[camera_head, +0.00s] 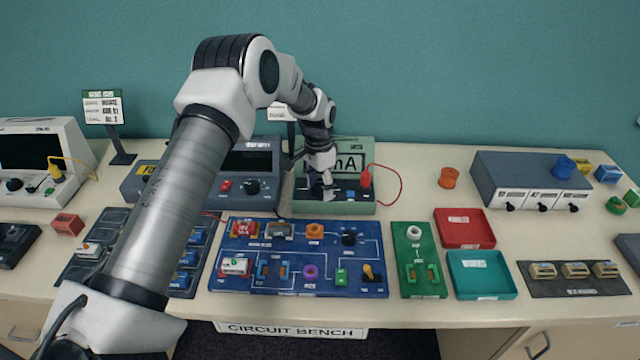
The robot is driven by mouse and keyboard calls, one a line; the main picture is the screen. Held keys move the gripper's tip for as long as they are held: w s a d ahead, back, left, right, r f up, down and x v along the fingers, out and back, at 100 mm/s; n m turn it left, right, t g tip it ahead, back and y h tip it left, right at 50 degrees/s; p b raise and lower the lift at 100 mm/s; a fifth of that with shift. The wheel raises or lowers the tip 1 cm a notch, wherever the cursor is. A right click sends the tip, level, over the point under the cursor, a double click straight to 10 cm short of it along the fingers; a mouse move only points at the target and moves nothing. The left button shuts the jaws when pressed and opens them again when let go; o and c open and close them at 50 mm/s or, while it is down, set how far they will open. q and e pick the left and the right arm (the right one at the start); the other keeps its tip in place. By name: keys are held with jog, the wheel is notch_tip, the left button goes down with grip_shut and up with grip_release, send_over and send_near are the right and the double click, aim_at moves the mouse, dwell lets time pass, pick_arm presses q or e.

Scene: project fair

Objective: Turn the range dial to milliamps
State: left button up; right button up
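The green meter (363,150) stands at the back middle of the bench. A blue button (348,194) and a red plug (365,179) with a red lead show right of the gripper. My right gripper is not in view.
A dark grey instrument (262,143) with a red button and black knob stands left of the meter. A blue circuit board (300,287) lies in front, with a green board (418,260) and red (490,241) and teal (507,289) trays to its right.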

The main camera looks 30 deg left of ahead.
aim_at(320, 185)
pick_arm(q)
jog(key=shift+w, duration=0.15)
jog(key=shift+r, duration=0.15)
notch_tip(320, 185, up, 12)
jog(key=shift+w+a, duration=0.2)
jog(key=shift+a, duration=0.15)
dwell(0.3)
